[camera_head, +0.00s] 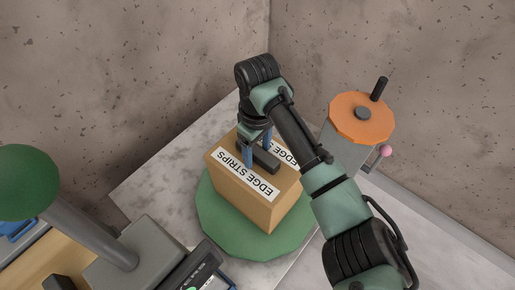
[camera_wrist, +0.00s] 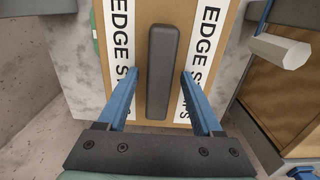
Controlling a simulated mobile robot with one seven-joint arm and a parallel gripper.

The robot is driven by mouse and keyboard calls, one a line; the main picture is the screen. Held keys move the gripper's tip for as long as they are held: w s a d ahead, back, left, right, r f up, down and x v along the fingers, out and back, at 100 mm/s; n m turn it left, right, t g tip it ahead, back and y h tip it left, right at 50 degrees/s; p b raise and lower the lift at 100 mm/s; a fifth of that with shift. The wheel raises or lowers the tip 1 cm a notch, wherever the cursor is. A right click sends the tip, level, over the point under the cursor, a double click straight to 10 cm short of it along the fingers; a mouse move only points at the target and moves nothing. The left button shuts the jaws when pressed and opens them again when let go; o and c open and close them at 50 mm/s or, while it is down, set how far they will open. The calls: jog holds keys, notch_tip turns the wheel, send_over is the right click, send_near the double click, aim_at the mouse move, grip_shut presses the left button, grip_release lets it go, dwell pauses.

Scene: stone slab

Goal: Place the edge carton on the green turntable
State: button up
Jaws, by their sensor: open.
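The edge carton (camera_head: 247,199) is a brown box with white "EDGE STRIPS" labels and a dark grip bar (camera_head: 260,158) on its top. It stands upright on the green turntable (camera_head: 213,218), inside the disc's outline in the head view. My gripper (camera_head: 257,148) is above the carton's top with its blue fingers pointing down. In the wrist view the fingers (camera_wrist: 160,76) are spread, one on each side of the grip bar, with gaps between them and it. The carton also shows in the wrist view (camera_wrist: 145,18), and it hides the turntable's middle.
A grey machine with an orange disc (camera_head: 347,120) and a black handle stands right of the carton. A grey device with a green round knob (camera_head: 27,184) is at the lower left. The stone slab (camera_head: 160,188) is bare left of the turntable. Walls rise behind.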

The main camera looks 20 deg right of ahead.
notch_tip(320, 180, up, 12)
jog(key=p, duration=0.1)
jog(key=shift+r+p, duration=0.15)
jog(key=shift+p, duration=0.2)
dwell(0.4)
